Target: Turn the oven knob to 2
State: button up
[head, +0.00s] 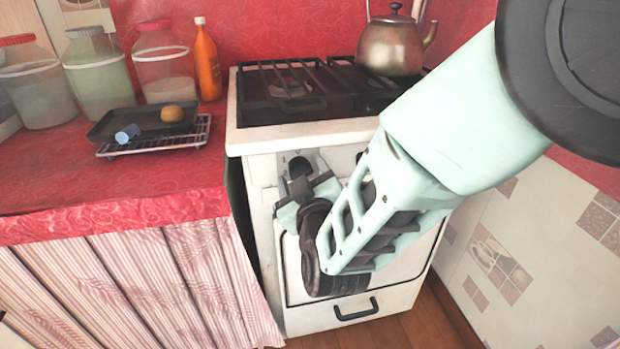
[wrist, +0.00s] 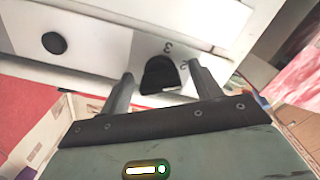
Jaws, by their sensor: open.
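The oven knob, dark and rounded, sits on the white front panel of the stove (head: 262,180). In the wrist view the dark knob (wrist: 160,74) shows between the two fingers of my gripper (wrist: 160,72), with printed digits 3 and 2 beside it. The fingers are apart, one on each side of the knob. Whether they touch it cannot be told. In the head view the knob (head: 299,168) shows just past my gripper (head: 300,186). The arm hides the panel to the right.
Another round dark knob (wrist: 54,43) is on the panel at left. A kettle (head: 390,45) stands on the stove top. A red counter (head: 60,170) at left holds jars, an orange bottle (head: 206,62) and a dark tray (head: 135,122). The oven drawer has a dark handle (head: 356,310).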

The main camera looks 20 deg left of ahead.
jog(key=v, duration=1.7)
jog(key=shift+d+p, duration=0.25)
jog(key=shift+p, duration=0.2)
jog(key=shift+s, duration=0.1)
jog(key=s+d+r+m+g+h, duration=0.15)
jog(key=s+d+g+h, duration=0.25)
jog(key=d+g, duration=0.55)
jog(key=s+d+m+g+h, duration=0.3)
jog(key=s+d+g+h, duration=0.25)
jog(key=d, duration=0.75)
notch_tip(320, 180, up, 22)
jog(key=p, duration=2.2)
jog(key=shift+w+d+y, duration=0.2)
jog(key=shift+w+y, duration=0.2)
jog(key=shift+y, duration=0.05)
